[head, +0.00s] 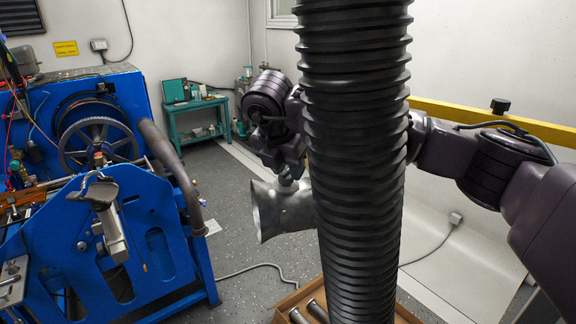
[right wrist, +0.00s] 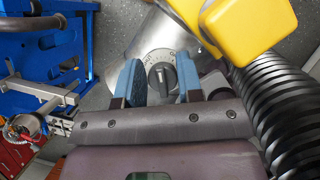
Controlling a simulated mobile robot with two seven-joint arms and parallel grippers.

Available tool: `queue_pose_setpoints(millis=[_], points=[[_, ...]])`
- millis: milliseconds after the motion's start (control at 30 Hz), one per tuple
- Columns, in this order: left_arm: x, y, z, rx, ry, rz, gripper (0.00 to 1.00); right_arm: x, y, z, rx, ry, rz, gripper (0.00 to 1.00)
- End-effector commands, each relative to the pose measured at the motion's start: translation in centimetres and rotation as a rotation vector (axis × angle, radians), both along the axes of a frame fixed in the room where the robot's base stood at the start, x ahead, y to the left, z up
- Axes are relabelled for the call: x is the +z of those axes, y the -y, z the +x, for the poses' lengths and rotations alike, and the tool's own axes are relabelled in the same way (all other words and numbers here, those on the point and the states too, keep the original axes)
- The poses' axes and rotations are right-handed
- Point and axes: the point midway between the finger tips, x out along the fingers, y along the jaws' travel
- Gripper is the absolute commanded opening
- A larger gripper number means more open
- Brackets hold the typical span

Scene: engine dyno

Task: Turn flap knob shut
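A grey metal duct piece (head: 283,210) hangs beside the black corrugated hose (head: 354,150). In the right wrist view a dark round flap knob (right wrist: 162,80) with a raised grip bar sits on a light dial with lettering on the duct's metal face (right wrist: 150,40). My right gripper (right wrist: 161,82) has its blue-padded fingers on either side of the knob, with a gap visible at the left finger; the right finger is close to the knob, and I cannot tell whether it touches. In the head view my right gripper (head: 288,172) is at the duct's top. My left gripper is not in view.
The thick hose crosses the middle of the head view and hides part of my right arm. A blue engine stand (head: 150,230) is at left, a green cart (head: 195,115) behind. An open cardboard box (head: 290,302) lies below.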

Motion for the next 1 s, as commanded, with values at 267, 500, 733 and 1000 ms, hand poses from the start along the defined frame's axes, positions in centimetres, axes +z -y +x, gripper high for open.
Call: queue_pose_setpoints(millis=[267, 500, 733, 1000], points=[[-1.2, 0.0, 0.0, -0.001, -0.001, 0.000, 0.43, -0.2, 0.0, 0.1, 0.066, 0.002, 0.001, 0.10], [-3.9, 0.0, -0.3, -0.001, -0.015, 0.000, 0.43, -0.3, -0.2, 0.2, 0.279, 0.002, 0.002, 0.10], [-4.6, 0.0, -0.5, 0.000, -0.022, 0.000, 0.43, 0.1, -0.3, 0.1, 0.390, 0.003, 0.001, 0.10], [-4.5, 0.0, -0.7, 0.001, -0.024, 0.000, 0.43, 0.2, -0.3, 0.1, 0.397, 0.003, 0.000, 0.10]])
